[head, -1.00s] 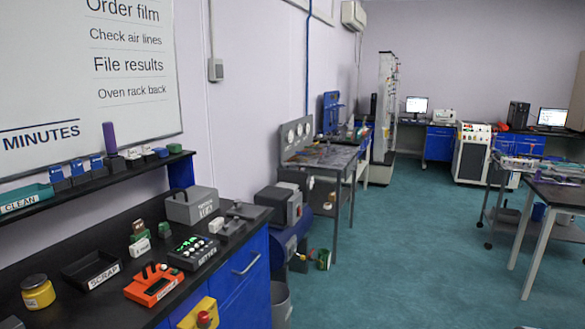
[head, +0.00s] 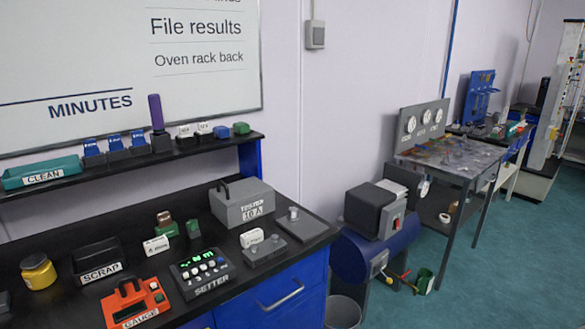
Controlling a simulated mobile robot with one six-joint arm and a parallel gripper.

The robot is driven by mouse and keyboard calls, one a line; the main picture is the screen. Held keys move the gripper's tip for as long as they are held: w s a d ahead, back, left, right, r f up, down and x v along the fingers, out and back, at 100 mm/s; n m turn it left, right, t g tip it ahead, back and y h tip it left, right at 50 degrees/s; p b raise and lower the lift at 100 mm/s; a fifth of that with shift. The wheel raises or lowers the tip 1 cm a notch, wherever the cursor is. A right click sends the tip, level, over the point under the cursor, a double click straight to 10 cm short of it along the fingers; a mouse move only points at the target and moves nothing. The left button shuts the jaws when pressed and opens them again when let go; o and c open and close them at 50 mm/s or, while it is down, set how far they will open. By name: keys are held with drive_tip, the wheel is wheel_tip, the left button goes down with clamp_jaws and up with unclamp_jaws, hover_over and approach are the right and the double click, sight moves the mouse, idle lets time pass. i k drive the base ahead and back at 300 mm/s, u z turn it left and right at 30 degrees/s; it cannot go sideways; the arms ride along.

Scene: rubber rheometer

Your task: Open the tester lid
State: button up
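A grey box-shaped unit (head: 242,204) stands near the back right part of the black bench. It has a dark handle on its top left and a front label that I cannot read surely; it may be the tester. Its top looks closed, but I cannot make out a separate lid. My gripper is not in view.
On the bench are an orange GAUGE unit (head: 135,303), a SETTER panel (head: 203,272), a SCRAP bin (head: 97,261), a yellow jar (head: 38,272) and a small grey block device (head: 264,251). A shelf (head: 140,161) runs above. Teal floor (head: 500,280) is open at right.

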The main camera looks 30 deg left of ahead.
sight(241, 183)
drive_tip(key=u, duration=0.6)
drive_tip(key=i, duration=0.9)
drive_tip(key=u, duration=0.55)
drive_tip(key=k, duration=0.9)
drive_tip(key=u, duration=0.2)
drive_tip(key=i, duration=0.65)
drive_tip(key=z, duration=0.05)
